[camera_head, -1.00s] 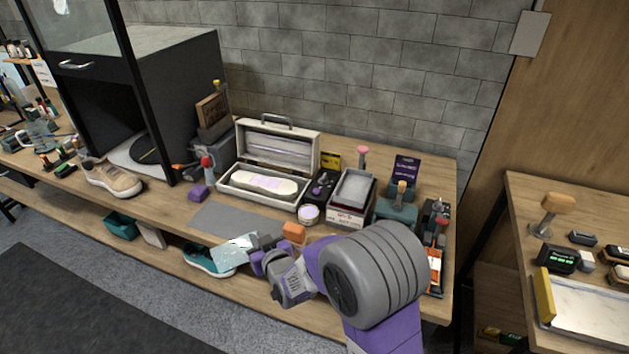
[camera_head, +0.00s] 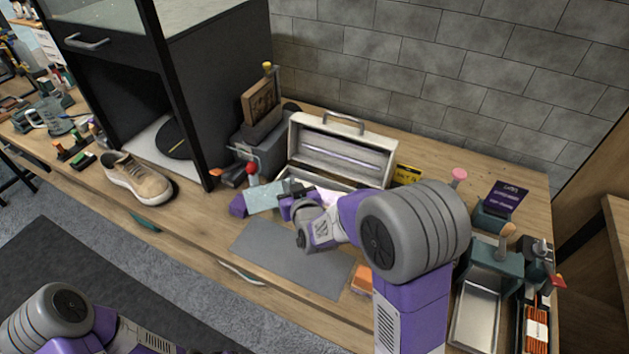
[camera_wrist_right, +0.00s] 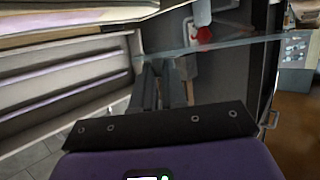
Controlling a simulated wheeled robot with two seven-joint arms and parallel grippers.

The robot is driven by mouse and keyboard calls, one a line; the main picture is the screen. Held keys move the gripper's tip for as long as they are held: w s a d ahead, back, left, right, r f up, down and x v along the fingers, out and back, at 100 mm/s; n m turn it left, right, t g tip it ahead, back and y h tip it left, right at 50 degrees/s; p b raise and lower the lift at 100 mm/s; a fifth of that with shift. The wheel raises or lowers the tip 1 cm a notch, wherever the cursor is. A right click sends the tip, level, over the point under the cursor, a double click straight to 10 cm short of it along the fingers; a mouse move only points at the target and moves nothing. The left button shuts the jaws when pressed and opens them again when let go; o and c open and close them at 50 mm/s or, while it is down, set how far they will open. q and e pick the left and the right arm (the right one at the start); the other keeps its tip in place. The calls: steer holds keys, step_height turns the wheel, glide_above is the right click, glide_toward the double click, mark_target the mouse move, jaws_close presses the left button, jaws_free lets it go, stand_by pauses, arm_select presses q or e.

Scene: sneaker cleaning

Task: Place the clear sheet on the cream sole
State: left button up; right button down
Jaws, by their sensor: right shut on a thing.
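The clear sheet (camera_head: 265,197), a pale bluish see-through piece, is held at its edge in my right gripper (camera_head: 290,203). The gripper is shut on it, just in front of the left end of the open white case (camera_head: 345,148). In the right wrist view the sheet (camera_wrist_right: 215,47) shows nearly edge-on, reaching right from the fingers (camera_wrist_right: 166,85). The cream sole lies in the case in the earlier head view. Now my right arm and the sheet hide most of the case's base, and I cannot make the sole out clearly. My left gripper is out of view; only arm links show at lower left.
A grey mat (camera_head: 290,258) lies on the bench before the case. A beige sneaker (camera_head: 137,180) sits left, beside the dark cabinet. An orange block (camera_head: 362,279) lies right of the mat.

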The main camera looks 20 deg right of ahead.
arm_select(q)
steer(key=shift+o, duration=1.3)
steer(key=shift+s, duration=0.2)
arm_select(e)
steer(key=s+d+r+m+g+h, duration=0.4)
steer(key=d+r+m+h, duration=0.2)
steer(key=d+m+h, duration=0.3)
steer(key=shift+g+h, duration=0.6)
steer(key=shift+h, duration=0.1)
steer(key=d+f+b, duration=0.1)
steer(key=s+f+b, duration=0.1)
steer(key=f, duration=0.1)
steer(key=d+f+b, duration=0.1)
steer(key=f, duration=0.1)
steer(key=shift+s+d+f, duration=0.2)
steer(key=shift+s+d, duration=0.15)
step_height(320, 180, down, 5)
steer(key=b, duration=0.2)
steer(key=shift+f+b, duration=0.1)
steer(key=shift+b, duration=0.2)
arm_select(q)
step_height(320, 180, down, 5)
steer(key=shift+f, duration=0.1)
